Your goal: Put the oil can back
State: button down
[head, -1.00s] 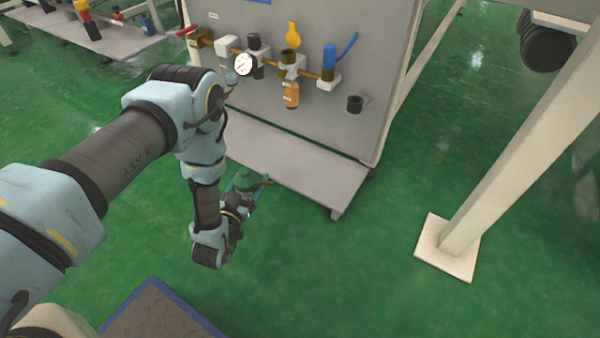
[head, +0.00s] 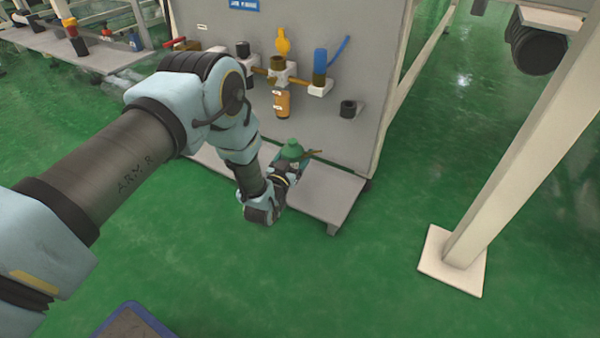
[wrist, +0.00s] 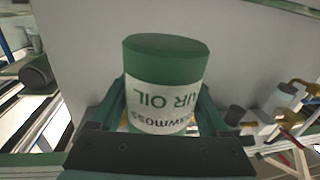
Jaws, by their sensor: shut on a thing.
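The green oil can (head: 291,150) with a thin spout pointing right is in my gripper (head: 288,166), over the grey shelf at the foot of the panel. In the wrist view the oil can (wrist: 165,80) fills the middle, its white label upside down, with gripper fingers on both sides. My gripper is shut on it. The grey shelf (head: 325,195) is partly hidden by my arm. I cannot tell whether the can touches the shelf.
The upright grey panel (head: 372,60) behind carries valves, an amber bowl (head: 282,104) and a black knob (head: 348,108). A cream post (head: 520,150) with a square foot stands at the right. Green floor (head: 370,270) is clear in front.

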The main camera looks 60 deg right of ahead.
jog(key=f+b, duration=0.1)
jog(key=f, duration=0.1)
jog(key=d+f+b, duration=0.1)
jog(key=f+b, duration=0.1)
jog(key=d+f+b, duration=0.1)
jog(key=f+b, duration=0.1)
jog(key=f, duration=0.1)
jog(key=shift+f, duration=0.1)
jog(key=shift+d, duration=0.15)
grip_release()
